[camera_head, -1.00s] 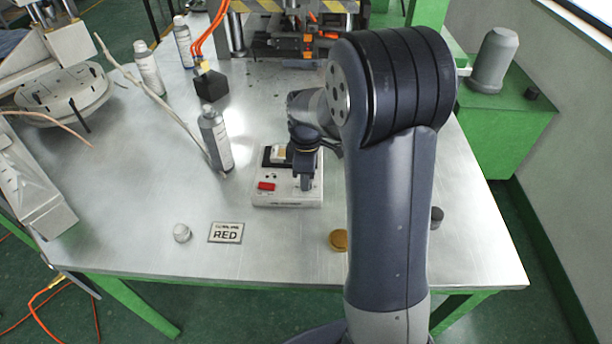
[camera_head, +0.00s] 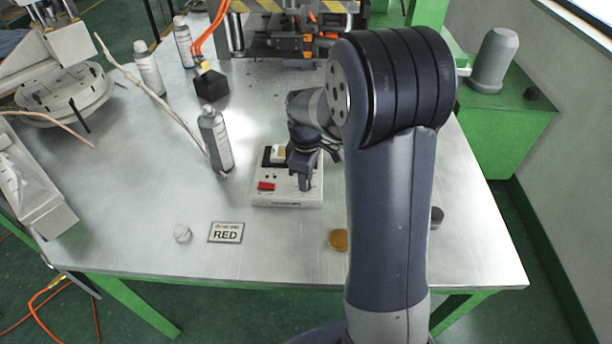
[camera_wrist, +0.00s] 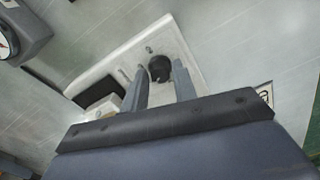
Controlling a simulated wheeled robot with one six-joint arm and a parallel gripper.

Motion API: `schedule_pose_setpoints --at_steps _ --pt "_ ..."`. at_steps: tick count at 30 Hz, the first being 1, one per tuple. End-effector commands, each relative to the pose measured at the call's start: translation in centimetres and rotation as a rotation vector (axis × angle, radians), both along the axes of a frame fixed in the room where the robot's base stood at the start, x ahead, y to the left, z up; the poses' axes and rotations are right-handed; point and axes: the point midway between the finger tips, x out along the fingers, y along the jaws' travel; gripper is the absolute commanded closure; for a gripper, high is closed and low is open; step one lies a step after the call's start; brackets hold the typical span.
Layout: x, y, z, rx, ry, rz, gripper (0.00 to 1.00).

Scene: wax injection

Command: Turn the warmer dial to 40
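The white warmer (camera_head: 288,202) sits on the metal table, with a red switch (camera_head: 266,186) at its front left. The wrist view shows its panel (camera_wrist: 178,46) at an angle and its black round dial (camera_wrist: 159,68). My gripper (camera_head: 305,184) points down over the right part of the warmer. In the wrist view, my gripper's two fingers (camera_wrist: 160,72) are apart, one on each side of the dial, with hardly any gap. I cannot tell whether they press on it. The dial is hidden in the head view, and no scale number or setting is readable.
A grey bottle (camera_head: 216,140) stands left of the warmer. A black block (camera_head: 212,84) is behind. The table's front left is mostly clear.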

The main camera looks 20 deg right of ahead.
Motion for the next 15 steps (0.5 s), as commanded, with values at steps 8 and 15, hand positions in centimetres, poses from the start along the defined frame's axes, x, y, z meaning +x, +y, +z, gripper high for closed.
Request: schedule_pose_setpoints --at_steps 8,15 --pt "-0.01 0.01 -0.01 0.0 0.0 0.0 0.54" --pt "0.01 0.01 0.29 0.0 0.0 0.001 0.54"
